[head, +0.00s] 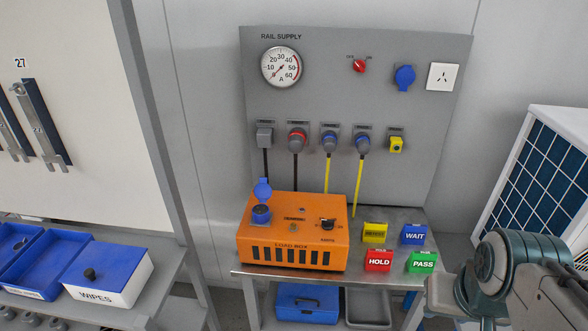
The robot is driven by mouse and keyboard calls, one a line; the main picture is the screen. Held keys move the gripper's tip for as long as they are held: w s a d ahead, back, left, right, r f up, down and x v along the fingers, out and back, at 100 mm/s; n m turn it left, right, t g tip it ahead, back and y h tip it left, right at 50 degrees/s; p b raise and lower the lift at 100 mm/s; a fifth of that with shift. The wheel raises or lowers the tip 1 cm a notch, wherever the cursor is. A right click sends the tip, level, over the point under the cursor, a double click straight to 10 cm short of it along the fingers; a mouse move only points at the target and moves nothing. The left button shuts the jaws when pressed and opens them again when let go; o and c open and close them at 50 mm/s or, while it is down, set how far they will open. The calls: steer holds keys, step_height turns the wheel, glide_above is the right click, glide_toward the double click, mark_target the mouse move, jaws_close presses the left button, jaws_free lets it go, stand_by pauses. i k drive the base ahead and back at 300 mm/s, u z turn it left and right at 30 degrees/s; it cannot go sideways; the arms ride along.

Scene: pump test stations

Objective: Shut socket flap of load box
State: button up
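The orange load box (292,232) stands on the left part of the grey bench in the head view. Its blue socket (261,214) is on the top face at the left. The socket flap (262,190) is blue and stands up, open, above the socket. My arm shows at the lower right, beyond the bench's right end and well apart from the load box. I cannot make out my gripper's fingers in this view.
HOLD (379,260) and PASS (422,261) blocks, with yellow and blue WAIT (413,234) blocks, stand right of the load box. Behind rises the grey rail supply panel (340,100); black and yellow cables hang behind the box. A WIPES bin (106,285) is left.

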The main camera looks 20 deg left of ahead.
mark_target(263, 191)
steer(key=u, duration=0.35)
steer(key=i, duration=1)
steer(key=u, duration=0.6)
